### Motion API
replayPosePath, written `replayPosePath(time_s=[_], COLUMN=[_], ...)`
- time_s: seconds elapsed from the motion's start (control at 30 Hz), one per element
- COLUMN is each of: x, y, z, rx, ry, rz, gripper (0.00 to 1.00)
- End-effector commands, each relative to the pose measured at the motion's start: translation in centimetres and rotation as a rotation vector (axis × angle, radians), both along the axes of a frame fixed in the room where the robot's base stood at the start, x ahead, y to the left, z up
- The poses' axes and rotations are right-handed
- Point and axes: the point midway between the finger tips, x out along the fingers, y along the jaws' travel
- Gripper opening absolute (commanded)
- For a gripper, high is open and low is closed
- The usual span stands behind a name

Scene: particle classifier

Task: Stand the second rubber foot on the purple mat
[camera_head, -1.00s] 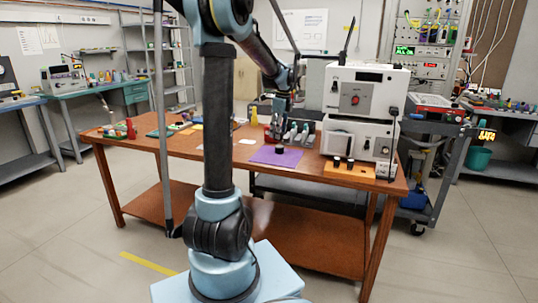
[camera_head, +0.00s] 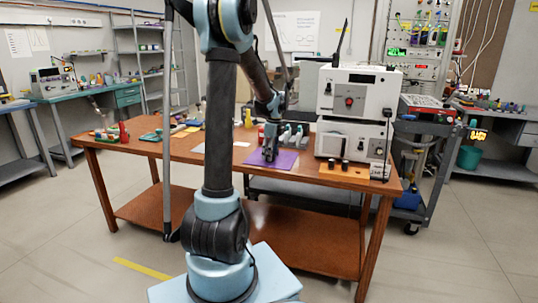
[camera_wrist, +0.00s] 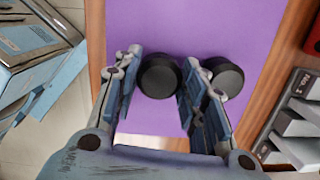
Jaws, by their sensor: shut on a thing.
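My gripper (camera_head: 270,156) is low over the purple mat (camera_head: 289,161) on the wooden table. In the wrist view, my gripper (camera_wrist: 158,88) is shut on a round black rubber foot (camera_wrist: 158,76), one finger on each side of it. Another black rubber foot (camera_wrist: 224,78) stands on the mat just outside the right finger, partly covered by it. The mat (camera_wrist: 150,25) lies beneath both feet. I cannot tell whether the held foot touches it. In the head view my gripper hides the feet at the mat.
Two dark feet (camera_head: 338,164) stand on the orange tray (camera_head: 356,173) right of the mat, in front of the white stacked instrument (camera_head: 352,118). A grey holder with several slots (camera_wrist: 292,125) lies right of the mat. Bare mat shows beyond the fingers.

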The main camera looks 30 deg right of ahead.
Motion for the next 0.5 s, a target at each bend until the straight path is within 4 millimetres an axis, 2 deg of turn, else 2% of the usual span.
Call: replayPosePath(time_s=[0.17, 0.2, 0.5], x=[-0.01, 0.0, -0.01], y=[-0.03, -0.02, -0.05], z=[-0.14, -0.13, -0.11], rx=[0.0, 0.0, 0.0], ry=[0.0, 0.0, 0.0], rz=[0.0, 0.0, -0.001], gripper=[0.14, 0.45, 0.47])
